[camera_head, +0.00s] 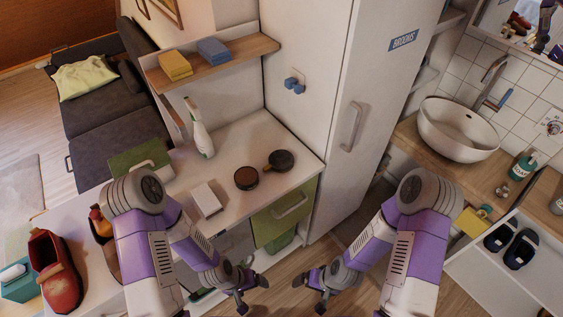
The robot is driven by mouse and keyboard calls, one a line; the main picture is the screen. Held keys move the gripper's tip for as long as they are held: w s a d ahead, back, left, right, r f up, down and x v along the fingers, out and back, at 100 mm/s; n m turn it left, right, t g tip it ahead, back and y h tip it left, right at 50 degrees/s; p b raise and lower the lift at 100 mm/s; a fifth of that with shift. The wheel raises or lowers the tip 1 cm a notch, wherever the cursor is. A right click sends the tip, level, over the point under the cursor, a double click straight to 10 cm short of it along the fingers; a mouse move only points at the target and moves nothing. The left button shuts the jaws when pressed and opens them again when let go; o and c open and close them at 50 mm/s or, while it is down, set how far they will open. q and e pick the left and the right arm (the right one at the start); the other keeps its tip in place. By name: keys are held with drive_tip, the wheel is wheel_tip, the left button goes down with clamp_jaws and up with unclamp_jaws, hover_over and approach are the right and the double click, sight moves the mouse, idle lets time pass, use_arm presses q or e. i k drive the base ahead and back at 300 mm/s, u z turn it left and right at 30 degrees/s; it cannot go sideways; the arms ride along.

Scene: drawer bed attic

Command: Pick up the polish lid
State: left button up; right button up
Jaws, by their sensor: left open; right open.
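Two small round dark items lie on the white counter. One is a tin with a brown face (246,178). The other is a black round piece (283,160) with a brownish bit at its left edge, just behind and to the right of the tin. I cannot tell for certain which is the polish lid; the black piece looks more like it. My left gripper (255,296) is open and empty, in front of the counter and lower in the picture. My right gripper (308,295) is open and empty to its right, also away from both items.
A white spray bottle (199,128) and a white box (207,199) stand on the counter (235,145). A green drawer (285,217) is below it. A shelf (215,66) with yellow and blue sponges hangs above. A tall white cabinet (325,90) borders the right. A red shoe (58,283) is at left.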

sight(279, 161)
drive_tip(key=z, duration=1.9)
drive_tip(key=i, duration=1.05)
drive_tip(key=u, duration=1.85)
